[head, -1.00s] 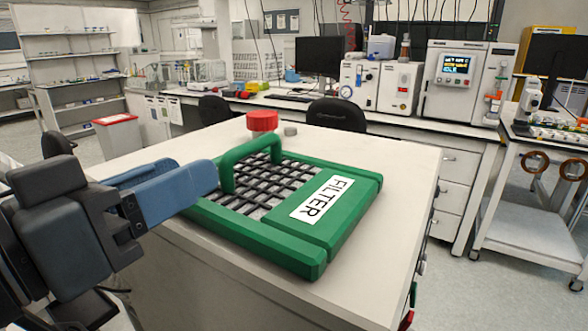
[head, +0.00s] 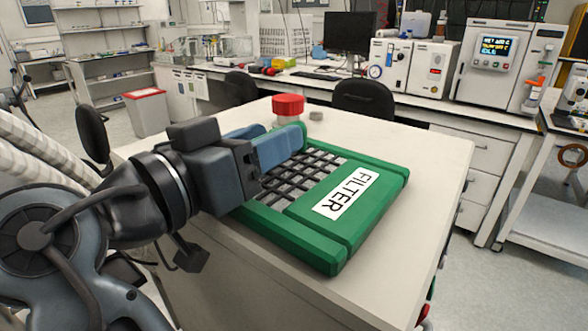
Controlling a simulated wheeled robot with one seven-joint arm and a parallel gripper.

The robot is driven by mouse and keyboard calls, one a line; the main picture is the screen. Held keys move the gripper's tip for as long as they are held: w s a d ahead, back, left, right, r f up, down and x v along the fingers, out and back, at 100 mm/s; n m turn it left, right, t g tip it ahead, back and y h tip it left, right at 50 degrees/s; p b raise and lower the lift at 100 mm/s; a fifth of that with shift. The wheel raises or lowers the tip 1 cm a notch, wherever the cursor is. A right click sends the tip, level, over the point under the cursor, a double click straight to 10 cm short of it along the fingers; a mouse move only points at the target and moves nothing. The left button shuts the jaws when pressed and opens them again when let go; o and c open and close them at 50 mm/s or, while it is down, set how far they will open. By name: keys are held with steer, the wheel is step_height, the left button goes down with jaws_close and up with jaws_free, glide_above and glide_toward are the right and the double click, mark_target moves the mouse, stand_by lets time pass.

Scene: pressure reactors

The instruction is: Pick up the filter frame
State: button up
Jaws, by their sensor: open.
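The filter frame (head: 345,225) lies flat on the white bench top. It is a green frame with a dark grid on its left part and a white label reading FILTER on its right part. My gripper (head: 277,138) comes in from the left over the grid, with its blue fingers at the frame's raised green handle. The fingers and wrist hide most of the handle; only a bit of green shows by the fingertips. My gripper is open, and I cannot tell whether the fingers touch the handle.
A red-capped container (head: 288,107) stands just behind the frame, close to my fingertips. A small grey disc (head: 316,115) lies beside it. The white bench top (head: 425,160) is clear to the right. A black chair (head: 364,100) stands behind the bench.

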jaws_close()
stand_by(0.3)
stand_by(0.3)
